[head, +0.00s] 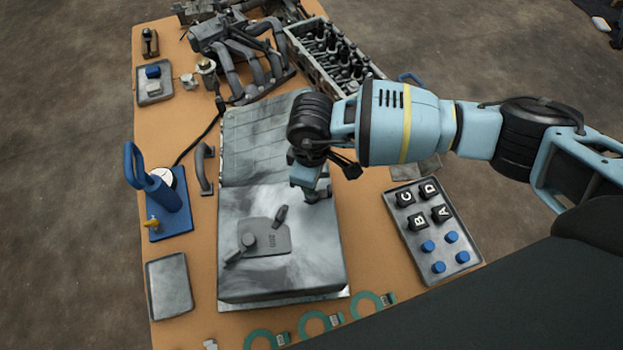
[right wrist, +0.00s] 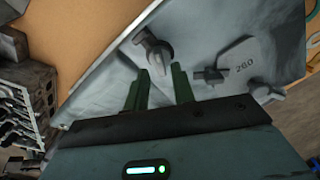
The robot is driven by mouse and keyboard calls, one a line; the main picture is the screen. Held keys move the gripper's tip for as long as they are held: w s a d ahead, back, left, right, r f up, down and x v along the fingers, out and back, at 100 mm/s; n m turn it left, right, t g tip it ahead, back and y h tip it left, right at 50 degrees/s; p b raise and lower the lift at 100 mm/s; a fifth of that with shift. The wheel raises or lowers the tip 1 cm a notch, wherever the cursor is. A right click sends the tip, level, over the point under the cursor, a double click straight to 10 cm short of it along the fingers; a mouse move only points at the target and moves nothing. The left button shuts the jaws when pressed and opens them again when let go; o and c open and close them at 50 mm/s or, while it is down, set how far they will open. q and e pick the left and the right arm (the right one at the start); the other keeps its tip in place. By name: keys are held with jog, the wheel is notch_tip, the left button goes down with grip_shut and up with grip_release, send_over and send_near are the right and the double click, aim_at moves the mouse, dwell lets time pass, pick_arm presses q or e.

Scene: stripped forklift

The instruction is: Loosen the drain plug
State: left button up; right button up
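A grey metal block (head: 280,285) lies on the table, with a grey plate marked 260 (head: 268,237) on its top; the plate also shows in the right wrist view (right wrist: 243,62). My left gripper is not in view.
A tray (head: 440,268) with lettered black cubes and blue caps lies on the right. A blue hand press (head: 160,192) with a gauge and an empty tray (head: 170,286) are on the left. Engine parts (head: 330,50) crowd the far end; green rings (head: 318,322) lie in front.

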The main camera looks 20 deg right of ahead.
jog(key=shift+r+p, duration=0.4)
jog(key=shift+r, duration=0.4)
jog(key=o, duration=0.6)
jog(key=shift+c, duration=0.2)
jog(key=shift+r, duration=0.1)
notch_tip(320, 180, up, 8)
jog(key=p, duration=0.3)
jog(key=shift+f, duration=0.2)
jog(key=shift+c, duration=0.4)
